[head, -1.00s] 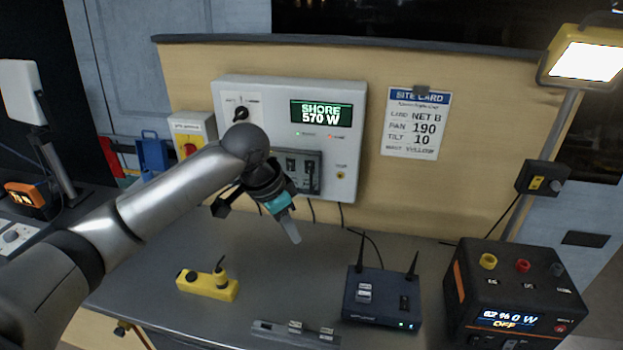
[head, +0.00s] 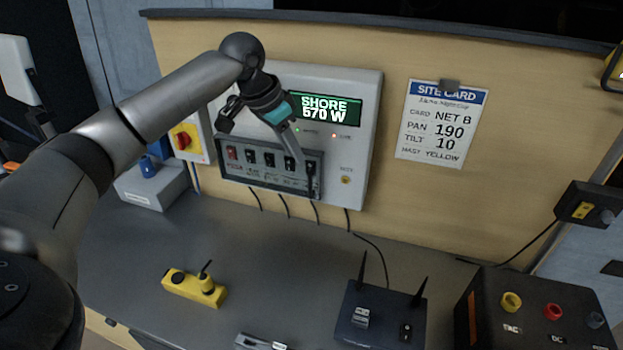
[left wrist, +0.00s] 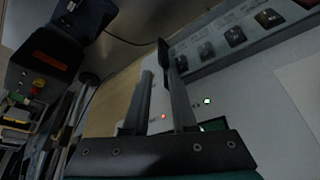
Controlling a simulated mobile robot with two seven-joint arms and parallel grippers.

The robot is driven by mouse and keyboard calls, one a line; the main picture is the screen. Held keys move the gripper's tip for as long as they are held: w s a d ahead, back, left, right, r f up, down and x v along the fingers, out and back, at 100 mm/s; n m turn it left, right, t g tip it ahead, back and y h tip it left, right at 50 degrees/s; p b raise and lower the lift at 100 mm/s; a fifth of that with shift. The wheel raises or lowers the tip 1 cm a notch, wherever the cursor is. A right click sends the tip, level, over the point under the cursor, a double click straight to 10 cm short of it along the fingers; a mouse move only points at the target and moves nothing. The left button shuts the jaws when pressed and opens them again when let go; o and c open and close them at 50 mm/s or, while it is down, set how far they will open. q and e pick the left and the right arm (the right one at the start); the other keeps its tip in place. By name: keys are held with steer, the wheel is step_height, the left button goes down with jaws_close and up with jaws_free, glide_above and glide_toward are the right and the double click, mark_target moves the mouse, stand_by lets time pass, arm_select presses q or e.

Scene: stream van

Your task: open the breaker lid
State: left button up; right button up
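The breaker lid (head: 293,182) is a dark, see-through cover across a row of breakers on the lower part of the white power panel (head: 362,115). It looks closed; how flush it lies is hard to tell. A black upright piece (head: 311,181) stands at its right end. My left gripper (head: 306,163) is at that piece. In the left wrist view the two fingers (left wrist: 162,78) are apart, with the black piece (left wrist: 163,54) at or just past their tips. I see no clear contact. The breaker row (left wrist: 235,37) shows at upper right. My right gripper is not in view.
A yellow box with a red knob (head: 184,141) is left of the panel. A site card (head: 441,124) hangs to its right. Cables hang under the panel.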

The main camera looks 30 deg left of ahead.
mark_target(310, 195)
arm_select(q)
steer(key=x, duration=1.1)
steer(key=shift+w+f, duration=0.1)
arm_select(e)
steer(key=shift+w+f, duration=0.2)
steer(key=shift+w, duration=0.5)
arm_select(q)
steer(key=shift+c, duration=0.4)
jaws_close()
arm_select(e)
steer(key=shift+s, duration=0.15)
